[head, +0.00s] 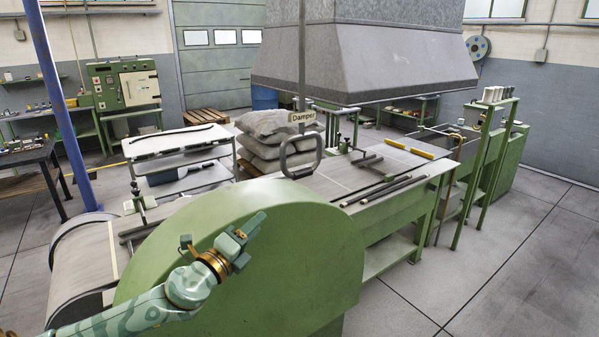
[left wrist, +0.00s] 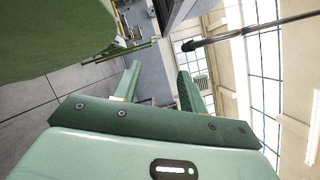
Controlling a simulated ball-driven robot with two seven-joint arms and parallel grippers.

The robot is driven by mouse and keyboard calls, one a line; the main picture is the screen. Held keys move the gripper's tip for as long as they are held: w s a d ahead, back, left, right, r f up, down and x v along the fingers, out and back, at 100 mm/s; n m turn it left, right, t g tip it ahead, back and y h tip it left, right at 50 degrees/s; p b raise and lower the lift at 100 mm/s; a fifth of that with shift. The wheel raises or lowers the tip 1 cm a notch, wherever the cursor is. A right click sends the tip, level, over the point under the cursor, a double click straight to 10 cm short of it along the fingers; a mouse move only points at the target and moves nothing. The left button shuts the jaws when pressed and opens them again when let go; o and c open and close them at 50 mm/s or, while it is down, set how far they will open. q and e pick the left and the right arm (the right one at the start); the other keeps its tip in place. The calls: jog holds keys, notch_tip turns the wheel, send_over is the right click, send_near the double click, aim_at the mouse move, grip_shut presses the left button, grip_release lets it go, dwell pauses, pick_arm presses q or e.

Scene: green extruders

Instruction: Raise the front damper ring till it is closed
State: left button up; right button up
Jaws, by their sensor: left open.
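The front damper ring (head: 301,155) is a dark, rounded loop handle. My right gripper is out of view.
A grey hood (head: 365,60) hangs above the table (head: 340,178), which bears dark bars and yellow-handled tools. Grey sacks (head: 277,140) are stacked behind the ring. A white cart (head: 180,140) stands at left. The floor at right is clear.

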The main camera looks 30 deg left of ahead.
aim_at(301, 174)
pick_arm(q)
notch_tip(301, 174, up, 5)
jog(key=d+m+t+h, duration=0.1)
jog(key=d+m, duration=0.1)
jog(key=p+x, duration=0.1)
jog(key=x, duration=0.4)
jog(key=p+x, duration=0.1)
jog(key=x, duration=0.4)
jog(key=p+x, duration=0.1)
jog(key=x, duration=0.4)
jog(key=shift+w+d+f, duration=0.1)
jog(key=shift+w+f, duration=0.15)
jog(key=shift+w, duration=0.05)
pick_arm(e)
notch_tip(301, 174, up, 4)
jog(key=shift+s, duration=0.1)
